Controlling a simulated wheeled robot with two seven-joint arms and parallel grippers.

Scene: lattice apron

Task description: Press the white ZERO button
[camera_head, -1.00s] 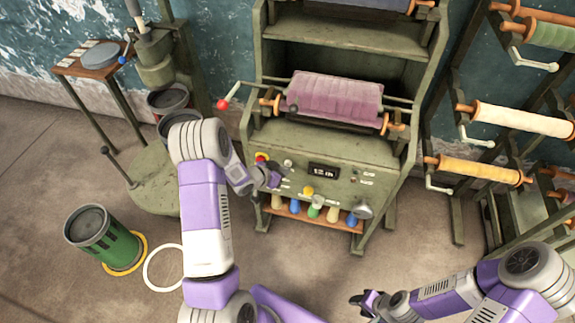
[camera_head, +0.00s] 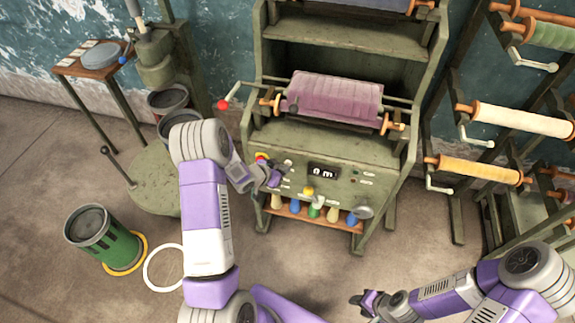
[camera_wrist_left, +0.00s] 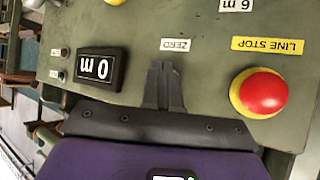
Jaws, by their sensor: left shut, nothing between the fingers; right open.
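The grey-green panel carries a small display (camera_head: 323,172) that reads 0 m; it also shows upside down in the left wrist view (camera_wrist_left: 101,67). My left gripper (camera_head: 284,171) is shut and empty, with its fingertips (camera_wrist_left: 161,68) at the panel, right beside the ZERO label (camera_wrist_left: 176,44). The white ZERO button is hidden behind the fingers in the left wrist view, so I cannot see whether it is pressed in. My right gripper (camera_head: 358,299) is open and empty, low in front of the machine and away from the panel.
A red LINE STOP button (camera_wrist_left: 263,92) on a yellow ring is close to my left fingers. A yellow button (camera_head: 308,190) sits lower on the panel. A purple cloth roll (camera_head: 335,97) and a red-knobbed crank (camera_head: 222,104) are above. Open floor lies in front.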

